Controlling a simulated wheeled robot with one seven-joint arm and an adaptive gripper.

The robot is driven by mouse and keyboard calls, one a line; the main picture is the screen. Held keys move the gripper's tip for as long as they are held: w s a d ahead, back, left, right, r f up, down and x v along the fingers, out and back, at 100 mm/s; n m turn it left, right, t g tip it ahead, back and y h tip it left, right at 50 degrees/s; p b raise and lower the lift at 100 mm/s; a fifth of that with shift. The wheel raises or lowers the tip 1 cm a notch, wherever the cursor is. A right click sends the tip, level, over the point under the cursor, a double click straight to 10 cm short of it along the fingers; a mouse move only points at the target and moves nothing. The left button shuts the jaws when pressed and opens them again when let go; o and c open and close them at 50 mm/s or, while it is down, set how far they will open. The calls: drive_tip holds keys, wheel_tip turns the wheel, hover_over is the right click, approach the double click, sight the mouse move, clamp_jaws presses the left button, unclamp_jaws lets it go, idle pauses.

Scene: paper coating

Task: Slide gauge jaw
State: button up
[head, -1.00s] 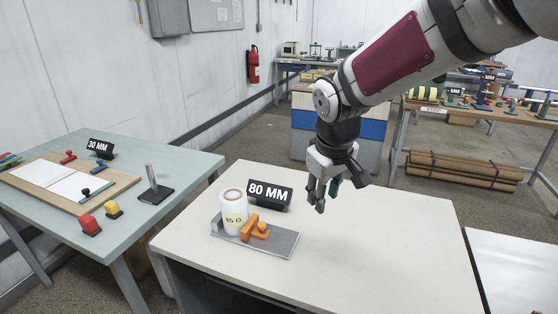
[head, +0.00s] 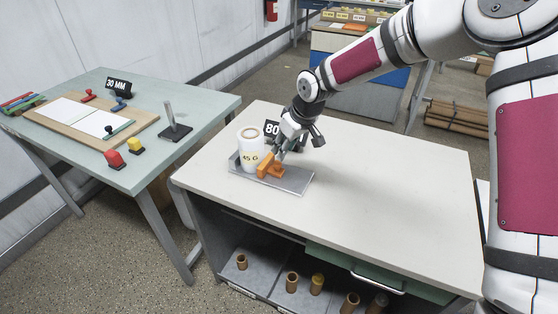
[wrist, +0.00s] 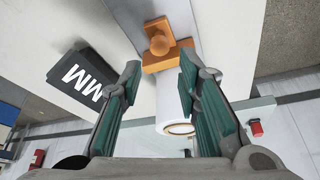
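The orange gauge jaw (head: 270,168) with its round knob (wrist: 160,45) sits on the flat grey gauge base (head: 297,181) on the white table. A white roll marked 45 G (head: 249,156) stands upright on the same base, beside the jaw. My gripper (head: 277,150) is low over the table, just behind the jaw, partly hiding it. In the wrist view, its two green-padded fingers (wrist: 160,73) are spread apart and empty. The jaw lies just ahead of the fingertips, with the knob centred between them. The roll (wrist: 172,102) shows below the jaw there. I cannot tell whether a finger touches the jaw.
A black 80 MM sign (head: 271,128) stands behind my gripper, partly hidden; it is close to one finger in the wrist view (wrist: 84,76). A green table (head: 190,103) with a coating board is at left. The white table's right side is clear.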

sight(278, 163)
drive_tip(key=x, duration=0.7)
drive_tip(key=shift+w+a+f, duration=0.1)
drive_tip(key=shift+a+f, duration=0.05)
drive_tip(key=shift+f, duration=0.15)
clamp_jaws()
